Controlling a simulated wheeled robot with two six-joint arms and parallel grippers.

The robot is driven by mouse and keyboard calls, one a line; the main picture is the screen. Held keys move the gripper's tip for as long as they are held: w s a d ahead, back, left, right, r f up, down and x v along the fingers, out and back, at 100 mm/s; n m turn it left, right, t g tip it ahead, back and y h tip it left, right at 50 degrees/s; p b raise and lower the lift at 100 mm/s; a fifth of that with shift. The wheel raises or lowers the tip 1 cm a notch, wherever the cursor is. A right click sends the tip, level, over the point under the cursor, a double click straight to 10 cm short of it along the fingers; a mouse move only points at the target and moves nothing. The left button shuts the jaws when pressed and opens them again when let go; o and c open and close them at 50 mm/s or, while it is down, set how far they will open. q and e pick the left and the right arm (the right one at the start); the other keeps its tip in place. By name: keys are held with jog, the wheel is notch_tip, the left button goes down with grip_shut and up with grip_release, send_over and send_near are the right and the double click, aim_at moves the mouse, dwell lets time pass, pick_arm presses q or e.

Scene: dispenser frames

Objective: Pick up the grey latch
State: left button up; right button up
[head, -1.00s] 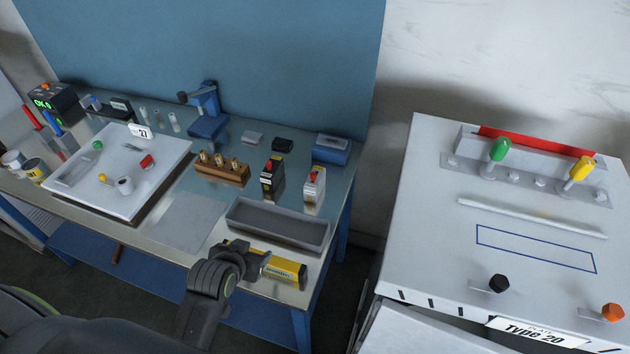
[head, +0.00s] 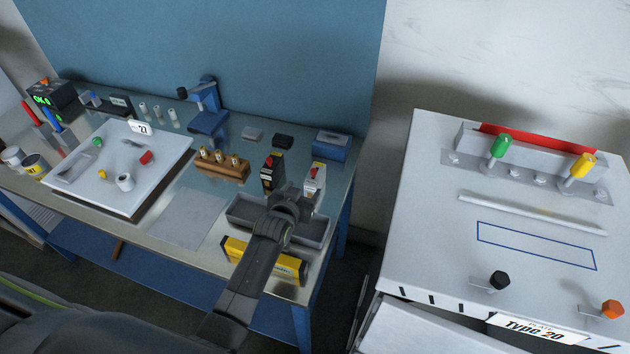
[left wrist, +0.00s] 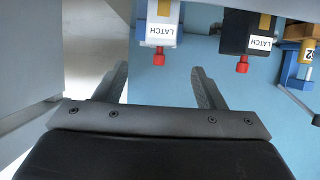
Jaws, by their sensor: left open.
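The grey latch (head: 315,179) is a small light grey block with a red knob, standing at the right part of the bench, beside a similar black one. In the left wrist view the grey latch (left wrist: 160,24) shows a white label reading LATCH and its red tip, beyond and between my fingers. My left gripper (head: 290,198) is over the grey tray, just in front of the grey latch and partly hiding its lower end. In the left wrist view the left gripper (left wrist: 158,76) is open with nothing between its fingers. My right gripper is not in view.
The black latch (head: 271,173) stands close to the left of the grey one. A long grey tray (head: 245,207) and a yellow box (head: 237,249) lie under my arm. A wooden rack (head: 222,171) and a blue box (head: 331,144) are nearby.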

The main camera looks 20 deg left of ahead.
aim_at(312, 179)
pick_arm(q)
jog(key=b+x, duration=0.2)
jog(key=x, duration=0.2)
jog(key=shift+w+f+b, duration=0.1)
jog(key=shift+f+b, duration=0.2)
jog(key=shift+b+x, duration=0.75)
jog(key=shift+x, duration=0.1)
jog(key=b+x, duration=0.4)
jog(key=b, duration=0.1)
jog(key=shift+b+x, duration=0.65)
jog(key=shift+x, duration=0.2)
jog(key=shift+r, duration=0.2)
jog(key=shift+c, duration=0.3)
jog(key=c, duration=1.2)
